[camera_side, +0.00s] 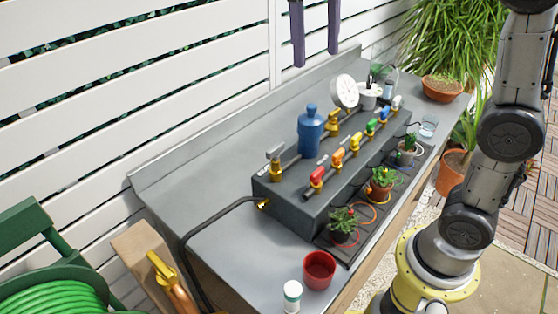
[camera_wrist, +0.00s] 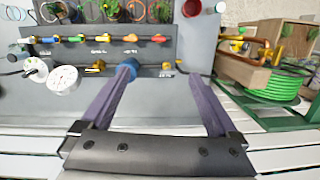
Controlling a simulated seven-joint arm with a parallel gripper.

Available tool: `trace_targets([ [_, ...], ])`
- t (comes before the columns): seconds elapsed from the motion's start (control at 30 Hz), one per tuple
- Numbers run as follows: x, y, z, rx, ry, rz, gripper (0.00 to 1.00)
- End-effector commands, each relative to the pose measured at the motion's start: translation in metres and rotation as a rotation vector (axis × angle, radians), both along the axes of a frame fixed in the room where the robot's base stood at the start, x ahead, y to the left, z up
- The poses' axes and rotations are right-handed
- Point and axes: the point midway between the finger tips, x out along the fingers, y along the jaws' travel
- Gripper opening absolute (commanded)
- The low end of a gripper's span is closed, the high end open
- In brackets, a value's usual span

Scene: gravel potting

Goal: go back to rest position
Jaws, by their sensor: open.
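My gripper (camera_side: 316,58) hangs at the top of the side view, high above the back of the grey bench (camera_side: 160,170). Its two purple fingers are apart with nothing between them. In the wrist view the open gripper (camera_wrist: 162,74) faces the bench, with the fingers spread and empty. The rest of the wrist is cut off by the top edge of the side view. The dark valve block (camera_side: 285,203) stands on the bench, well below and apart from the fingers.
Coloured valves, a blue bottle-shaped part (camera_side: 311,130) and a white gauge (camera_side: 344,91) rise from the block. Potted plants (camera_side: 382,183) stand along its front. A red pot (camera_side: 319,270) and a white bottle (camera_side: 292,296) stand near the front edge. A slatted fence (camera_side: 130,75) is behind.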

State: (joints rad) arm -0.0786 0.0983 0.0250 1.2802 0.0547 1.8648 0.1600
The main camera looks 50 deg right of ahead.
Motion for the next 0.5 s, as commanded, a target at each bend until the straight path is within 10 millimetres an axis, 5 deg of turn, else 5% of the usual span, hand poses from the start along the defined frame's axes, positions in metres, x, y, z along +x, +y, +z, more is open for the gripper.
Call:
trace_targets([
  [0.27, -0.089, -0.019, -0.011, -0.002, -0.215, -0.018, 0.95],
  [0.5, -0.148, -0.030, -0.066, -0.017, -0.406, -0.011, 0.95],
])
